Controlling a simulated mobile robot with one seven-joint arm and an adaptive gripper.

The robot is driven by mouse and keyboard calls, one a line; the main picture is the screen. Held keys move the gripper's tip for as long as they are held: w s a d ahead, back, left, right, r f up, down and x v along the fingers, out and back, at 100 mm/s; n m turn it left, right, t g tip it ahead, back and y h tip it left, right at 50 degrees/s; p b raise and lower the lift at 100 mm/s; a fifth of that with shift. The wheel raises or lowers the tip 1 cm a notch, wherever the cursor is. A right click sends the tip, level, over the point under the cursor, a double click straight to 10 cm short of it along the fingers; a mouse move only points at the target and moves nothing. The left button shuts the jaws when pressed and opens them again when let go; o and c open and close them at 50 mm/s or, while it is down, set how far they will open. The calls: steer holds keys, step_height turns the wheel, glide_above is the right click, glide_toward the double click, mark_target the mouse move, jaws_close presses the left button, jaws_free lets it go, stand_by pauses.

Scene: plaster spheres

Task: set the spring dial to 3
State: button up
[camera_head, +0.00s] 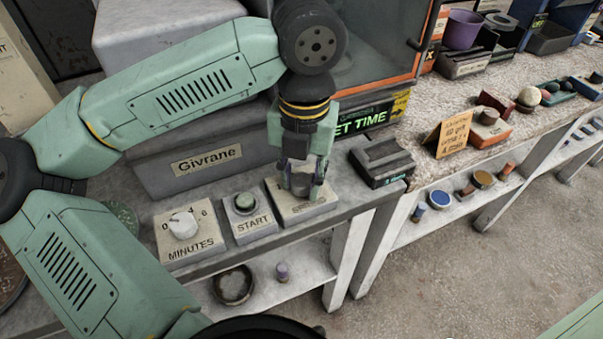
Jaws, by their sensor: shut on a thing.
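My gripper (304,192) points down at the rightmost of three pale control boxes on the grey bench. Its fingers are shut on the round grey knob of that box, the spring dial (302,184), one finger on each side. The dial's box (318,210) is partly hidden by the gripper. Its small label and scale are too blurred or covered to read, so the dial's setting cannot be told.
Left of it stand the START button box (251,222) and the MINUTES dial box (190,243). A dark block-shaped device (382,160) sits close on the right. A grey Givrane case (200,165) stands behind. A lower shelf holds a dark ring (233,285).

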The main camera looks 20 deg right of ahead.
steer(key=shift+f+m+b, duration=0.1)
steer(key=shift+m+b, duration=0.2)
steer(key=shift+b, duration=0.15)
steer(key=shift+f+m+b, duration=0.1)
steer(key=shift+m+b, duration=0.5)
steer(key=shift+b, duration=0.1)
steer(key=shift+m+b, duration=1.1)
steer(key=shift+m, duration=0.1)
steer(key=m+b, duration=0.2)
steer(key=m, duration=0.1)
steer(key=shift+m, duration=0.4)
steer(key=m+b, duration=0.1)
steer(key=m, duration=0.5)
steer(key=m+b, duration=0.1)
steer(key=m, duration=0.3)
steer(key=shift+w+r, duration=0.1)
steer(key=shift+r, duration=0.1)
steer(key=m, duration=0.5)
steer(key=shift+m+h, duration=0.3)
steer(key=shift+m, duration=0.1)
